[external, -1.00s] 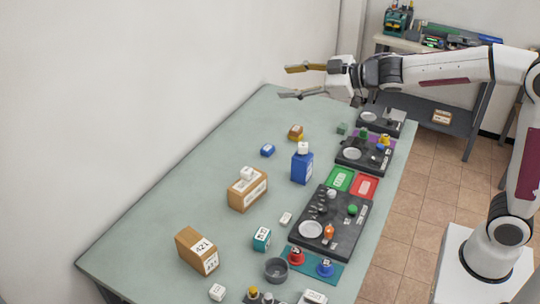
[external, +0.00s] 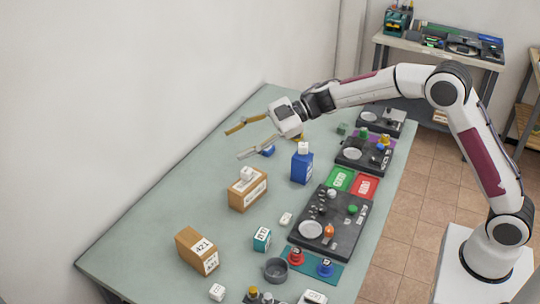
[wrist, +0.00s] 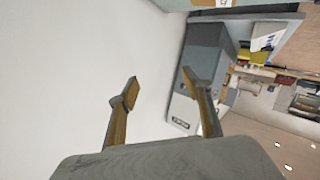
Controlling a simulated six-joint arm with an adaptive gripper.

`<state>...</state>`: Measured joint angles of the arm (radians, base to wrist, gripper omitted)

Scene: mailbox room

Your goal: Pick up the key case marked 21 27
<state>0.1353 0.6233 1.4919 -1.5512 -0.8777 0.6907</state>
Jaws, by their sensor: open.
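I cannot tell which thing is the key case marked 21 27, as no label reads clearly as that. Small labelled pieces on the table include a teal box (external: 262,239), a small white piece (external: 286,219) and a small blue block (external: 268,151), partly behind a finger. A large brown box (external: 197,251) shows a label that looks like 421. My gripper (external: 240,143) is open and empty, raised over the far left part of the table. In the wrist view my gripper (wrist: 160,80) has its fingers spread, with nothing between them.
Dark trays (external: 330,243), a green tray (external: 339,179) and a red tray (external: 365,187) line the right side. The table's left part is clear.

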